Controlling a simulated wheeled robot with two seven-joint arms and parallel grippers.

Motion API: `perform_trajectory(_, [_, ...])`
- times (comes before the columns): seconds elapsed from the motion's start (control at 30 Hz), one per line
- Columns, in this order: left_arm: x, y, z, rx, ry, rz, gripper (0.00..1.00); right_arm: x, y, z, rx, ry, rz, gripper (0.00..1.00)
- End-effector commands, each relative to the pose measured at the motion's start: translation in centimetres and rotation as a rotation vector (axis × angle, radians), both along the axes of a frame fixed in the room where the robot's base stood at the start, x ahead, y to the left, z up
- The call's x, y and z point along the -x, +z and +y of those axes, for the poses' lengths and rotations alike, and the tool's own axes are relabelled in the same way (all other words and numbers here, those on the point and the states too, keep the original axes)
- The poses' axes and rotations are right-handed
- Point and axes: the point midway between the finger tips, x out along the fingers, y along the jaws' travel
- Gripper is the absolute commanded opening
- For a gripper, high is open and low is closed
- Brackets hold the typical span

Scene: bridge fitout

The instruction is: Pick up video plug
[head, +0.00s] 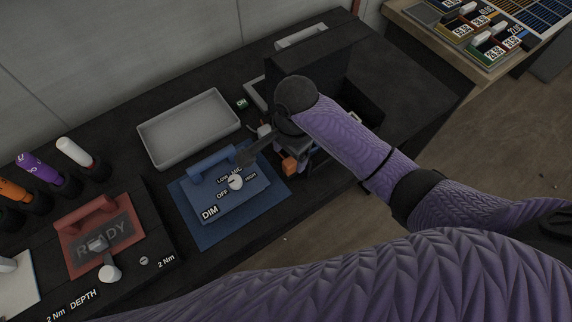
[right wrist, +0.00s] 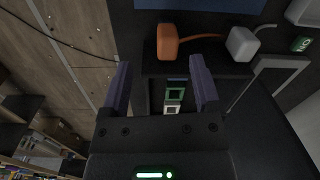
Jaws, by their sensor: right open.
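My right gripper (right wrist: 160,88) is open and empty. In the right wrist view, an orange plug (right wrist: 168,42) on a cable lies just beyond its fingertips, and a light grey plug (right wrist: 242,44) on a cable lies to the right. No readable label shows which of them is the video plug. A green-framed socket-like part (right wrist: 176,92) and a white one below it show between the fingers. In the head view, the orange plug (head: 290,166) shows beside my right wrist, which hides most of the gripper. My left gripper is not in view.
A blue DIM panel (head: 212,212) with a handle and knob lies left of the plugs. A grey tray (head: 190,128) stands behind it, and a red READY panel (head: 97,236) further left. A black box (head: 310,68) rises behind my wrist.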

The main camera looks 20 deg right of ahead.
Motion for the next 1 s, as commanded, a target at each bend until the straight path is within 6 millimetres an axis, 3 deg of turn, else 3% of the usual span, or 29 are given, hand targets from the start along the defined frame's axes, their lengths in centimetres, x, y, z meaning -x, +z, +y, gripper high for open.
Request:
perform_trajectory(0.07, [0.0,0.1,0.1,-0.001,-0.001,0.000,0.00,-1.0,1.2,-0.5,0.030,-0.098,0.013,0.79])
perform_trajectory(0.13, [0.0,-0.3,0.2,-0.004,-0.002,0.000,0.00,-1.3,0.8,-0.8,0.044,-0.148,0.022,0.79])
perform_trajectory(0.6, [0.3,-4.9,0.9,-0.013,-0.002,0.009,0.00,-1.6,-8.0,-1.0,0.044,-0.158,0.024,0.79])
perform_trajectory(0.87, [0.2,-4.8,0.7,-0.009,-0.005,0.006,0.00,-1.6,-8.3,-1.0,0.043,-0.157,0.020,0.79])
perform_trajectory(1.0, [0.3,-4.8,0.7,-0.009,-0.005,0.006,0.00,-1.6,-8.3,-1.0,0.043,-0.157,0.020,0.54])
